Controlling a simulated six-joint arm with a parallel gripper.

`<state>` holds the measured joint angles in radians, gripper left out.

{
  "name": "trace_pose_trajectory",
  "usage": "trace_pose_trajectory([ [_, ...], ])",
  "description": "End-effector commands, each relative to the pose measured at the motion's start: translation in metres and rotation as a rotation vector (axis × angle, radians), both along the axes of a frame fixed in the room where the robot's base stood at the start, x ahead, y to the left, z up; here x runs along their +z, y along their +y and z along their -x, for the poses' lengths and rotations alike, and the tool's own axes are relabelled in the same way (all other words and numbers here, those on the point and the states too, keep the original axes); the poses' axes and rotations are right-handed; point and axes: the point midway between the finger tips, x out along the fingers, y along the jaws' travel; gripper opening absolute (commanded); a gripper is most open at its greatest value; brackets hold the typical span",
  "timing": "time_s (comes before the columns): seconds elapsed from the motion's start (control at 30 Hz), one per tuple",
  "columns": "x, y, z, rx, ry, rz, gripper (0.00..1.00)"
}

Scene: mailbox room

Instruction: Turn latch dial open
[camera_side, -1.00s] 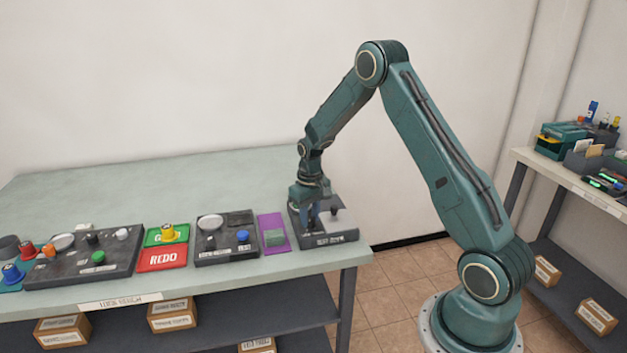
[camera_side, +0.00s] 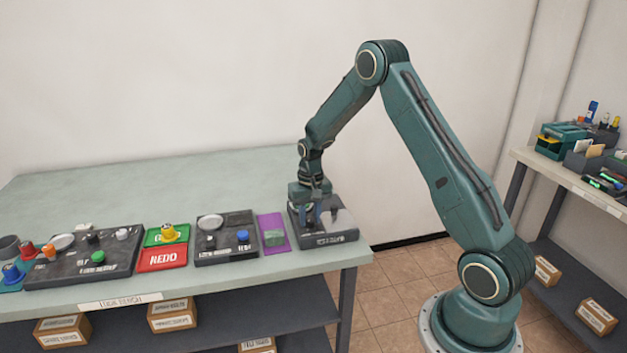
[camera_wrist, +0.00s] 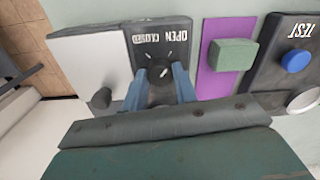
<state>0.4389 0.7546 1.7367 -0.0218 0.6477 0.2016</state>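The latch dial (camera_wrist: 158,73) is a round black knob on a dark panel (camera_wrist: 182,53) marked OPEN and CLOSED, with the words upside down in the wrist view. OPEN is at the upper right and CLOSED at the upper left. A short white mark on the knob slants toward the upper right, the OPEN side. My gripper (camera_wrist: 160,74) has one blue finger on each side of the knob, and the fingertips appear to touch it. In the side view my gripper (camera_side: 320,217) is down over the box (camera_side: 338,238), and the dial is hidden there.
A white plate with a black post (camera_wrist: 101,98) is beside the dial panel. On the other side are a purple mat (camera_side: 266,222) with a green block (camera_side: 274,238) and a panel with a blue button (camera_side: 242,236). The bench (camera_side: 150,185) is clear at the back.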

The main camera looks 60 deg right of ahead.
Motion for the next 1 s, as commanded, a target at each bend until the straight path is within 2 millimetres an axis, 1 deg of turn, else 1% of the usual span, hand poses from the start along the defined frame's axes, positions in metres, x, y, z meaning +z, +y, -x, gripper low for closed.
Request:
trace_pose_trajectory([
  [0.03,0.0008,-0.0002,-0.0003,0.0,-0.001,0.001,0.38],
  [0.1,0.0006,-0.0002,-0.0004,0.0,-0.001,0.001,0.49],
  [0.57,-0.0006,-0.001,0.0008,0.016,0.002,0.001,0.49],
  [0.77,-0.0009,-0.0012,0.0011,0.081,0.003,0.001,0.49],
  [1.0,-0.0011,-0.0013,0.0012,0.222,0.003,0.001,0.49],
])
